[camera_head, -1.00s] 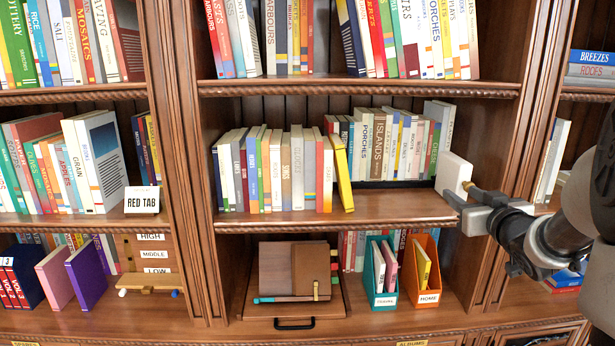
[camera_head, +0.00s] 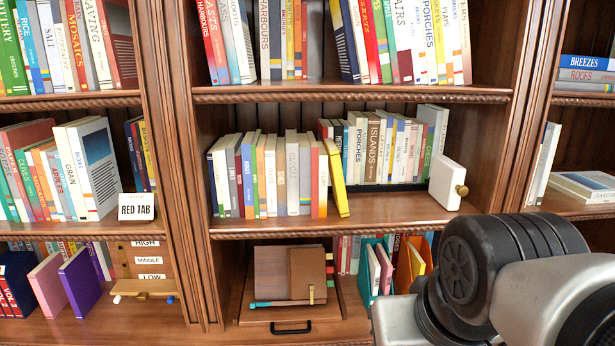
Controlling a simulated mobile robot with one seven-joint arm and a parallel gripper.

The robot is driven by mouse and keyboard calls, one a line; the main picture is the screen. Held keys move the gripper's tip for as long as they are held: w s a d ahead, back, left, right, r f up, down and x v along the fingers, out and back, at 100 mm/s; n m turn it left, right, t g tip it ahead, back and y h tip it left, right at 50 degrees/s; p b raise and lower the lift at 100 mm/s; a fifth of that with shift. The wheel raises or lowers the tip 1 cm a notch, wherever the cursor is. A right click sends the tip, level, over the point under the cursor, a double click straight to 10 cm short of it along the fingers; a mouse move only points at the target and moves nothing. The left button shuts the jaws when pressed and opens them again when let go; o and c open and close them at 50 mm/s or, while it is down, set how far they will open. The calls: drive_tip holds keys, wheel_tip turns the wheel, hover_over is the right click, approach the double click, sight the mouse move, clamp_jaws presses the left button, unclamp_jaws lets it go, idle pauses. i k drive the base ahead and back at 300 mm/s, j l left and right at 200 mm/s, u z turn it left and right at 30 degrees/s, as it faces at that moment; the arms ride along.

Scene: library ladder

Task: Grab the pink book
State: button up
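A pink book (camera_head: 49,284) leans in the lower left bay, between dark blue volumes and a purple book (camera_head: 82,279). Another pink book (camera_head: 383,268) stands in the teal box (camera_head: 370,270) on the lower middle shelf. A further pink-covered book (camera_head: 415,262) shows in the orange box (camera_head: 427,246) beside it. My gripper is not in view; only dark and grey links of my arm show at the lower right.
A white block with a brass knob (camera_head: 447,183) stands at the right end of the middle shelf's book row. A yellow book (camera_head: 337,178) leans forward there. Brown books (camera_head: 307,274) stand above a black handle (camera_head: 291,328). A wooden upright (camera_head: 172,170) separates the bays.

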sight(45, 279)
drive_tip(key=u, duration=1.75)
drive_tip(key=i+j+z, duration=0.15)
drive_tip(key=i+j, duration=0.15)
drive_tip(key=i+j+z, duration=0.15)
drive_tip(key=i+j, duration=0.2)
drive_tip(key=i+j+z, duration=0.15)
drive_tip(key=i+j, duration=0.15)
drive_tip(key=i+j+z, duration=0.1)
drive_tip(key=i+j, duration=0.15)
drive_tip(key=j, duration=0.2)
drive_tip(key=i+j+z, duration=0.15)
drive_tip(key=j, duration=0.3)
drive_tip(key=i+j+z, duration=0.15)
drive_tip(key=i+j, duration=0.2)
drive_tip(key=i+j+z, duration=0.15)
drive_tip(key=j, duration=0.45)
drive_tip(key=i+j+z, duration=0.15)
drive_tip(key=j, duration=0.35)
drive_tip(key=i, duration=0.1)
